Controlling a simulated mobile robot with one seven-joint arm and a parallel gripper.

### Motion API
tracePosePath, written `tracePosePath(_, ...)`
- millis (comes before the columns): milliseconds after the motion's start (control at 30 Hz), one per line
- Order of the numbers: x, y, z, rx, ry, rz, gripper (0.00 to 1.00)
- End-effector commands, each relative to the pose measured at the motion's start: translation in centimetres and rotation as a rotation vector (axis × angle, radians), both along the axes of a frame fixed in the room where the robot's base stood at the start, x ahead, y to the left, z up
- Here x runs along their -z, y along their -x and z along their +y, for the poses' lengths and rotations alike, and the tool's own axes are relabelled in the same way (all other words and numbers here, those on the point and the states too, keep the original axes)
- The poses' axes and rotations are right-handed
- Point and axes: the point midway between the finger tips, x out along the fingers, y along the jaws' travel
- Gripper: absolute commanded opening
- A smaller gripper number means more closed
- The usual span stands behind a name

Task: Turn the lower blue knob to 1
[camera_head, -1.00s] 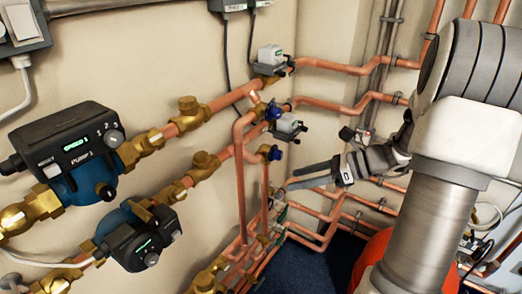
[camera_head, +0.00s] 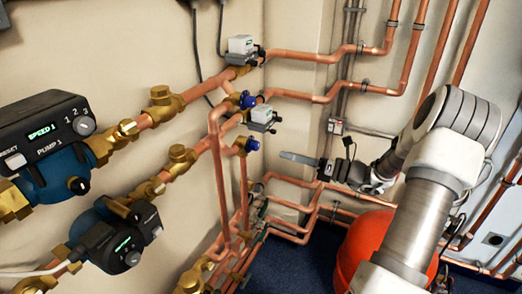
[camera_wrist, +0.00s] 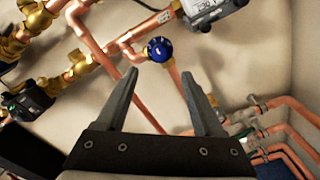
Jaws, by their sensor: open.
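The lower blue knob (camera_head: 251,144) is a small round valve handle on a copper pipe, below a grey-white actuator box (camera_head: 262,116). Another blue knob (camera_head: 247,99) sits above it. My gripper (camera_head: 283,157) is to the right of the lower knob in the head view, apart from it. In the wrist view a blue knob (camera_wrist: 160,49), seemingly the lower one, shows beyond and between the fingertips of my gripper (camera_wrist: 158,78). The gripper is open and empty. I cannot read any marking on the knob.
A pump (camera_head: 45,140) with a dial marked 1, 2, 3 is at the left, a second pump (camera_head: 120,245) below it. Copper pipes (camera_head: 315,190) run close below and behind the gripper. A red vessel (camera_head: 370,245) stands near my arm.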

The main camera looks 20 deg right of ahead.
Motion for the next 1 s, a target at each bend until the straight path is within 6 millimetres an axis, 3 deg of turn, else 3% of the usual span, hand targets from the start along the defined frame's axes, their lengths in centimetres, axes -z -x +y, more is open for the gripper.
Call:
tracePosePath(200,0.2,-3.8,3.2,-0.005,0.001,0.000,0.69)
tracePosePath(433,0.1,-6.8,5.4,-0.002,0.001,-0.001,0.69)
tracePosePath(900,0.0,-8.0,6.2,0.000,0.001,0.001,0.69)
tracePosePath(1000,0.0,-8.0,6.2,0.000,0.001,0.001,0.53)
